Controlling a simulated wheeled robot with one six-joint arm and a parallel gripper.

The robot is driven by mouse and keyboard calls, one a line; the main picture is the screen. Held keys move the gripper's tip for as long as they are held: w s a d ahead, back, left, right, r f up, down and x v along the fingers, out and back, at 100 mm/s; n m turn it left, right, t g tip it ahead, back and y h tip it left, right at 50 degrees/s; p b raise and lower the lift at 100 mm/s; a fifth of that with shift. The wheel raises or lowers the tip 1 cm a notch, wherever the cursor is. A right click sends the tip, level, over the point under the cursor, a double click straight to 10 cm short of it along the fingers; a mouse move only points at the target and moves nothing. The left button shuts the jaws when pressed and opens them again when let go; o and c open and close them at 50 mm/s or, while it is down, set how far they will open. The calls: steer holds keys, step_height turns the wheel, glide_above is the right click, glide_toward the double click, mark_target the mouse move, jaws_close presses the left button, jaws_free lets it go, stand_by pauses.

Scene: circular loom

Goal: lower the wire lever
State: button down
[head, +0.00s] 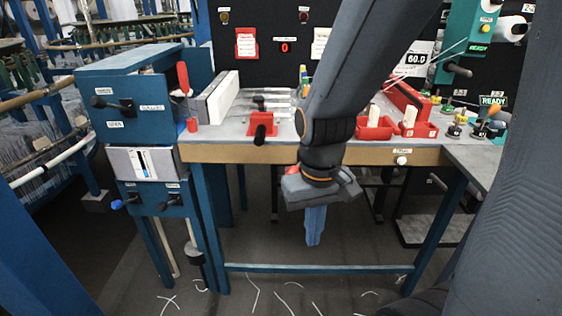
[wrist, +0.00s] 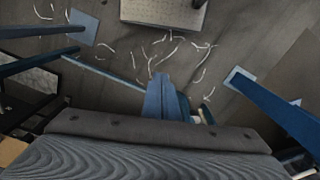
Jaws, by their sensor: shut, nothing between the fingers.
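My gripper (head: 315,228) is shut and empty. It points down in front of the table's front edge, above the floor. In the wrist view its blue fingers (wrist: 164,98) are together against the dark floor. No label that I can read names the wire lever. On the blue cabinet at the left are a black-handled lever (head: 124,106) and a lever with an upright red grip (head: 183,78). Lower down are a blue-knobbed lever (head: 124,202) and a dark-knobbed lever (head: 167,204). My gripper is well to the right of them, touching none.
The table (head: 240,153) carries a red-and-black clamp (head: 262,125), red bins (head: 376,128) and small fittings at the right. A blue crossbar (head: 300,268) runs low between its legs. White wire scraps (wrist: 165,50) lie on the floor. Space before the cabinet looks free.

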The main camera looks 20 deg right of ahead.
steer(key=w+r+n+t+y+p, duration=0.15)
steer(key=w+r+n+p, duration=0.4)
steer(key=w, duration=0.75)
step_height(320, 180, up, 7)
steer(key=n+t+y+p, duration=0.1)
steer(key=n+t+p, duration=0.15)
steer(key=p, duration=0.25)
glide_above(299, 167)
steer(key=a, duration=0.4)
steer(key=g, duration=0.1)
steer(key=shift+w+a, duration=0.1)
steer(key=shift+w, duration=0.05)
step_height(299, 167, down, 10)
steer(key=p, duration=0.4)
steer(key=shift+s, duration=0.2)
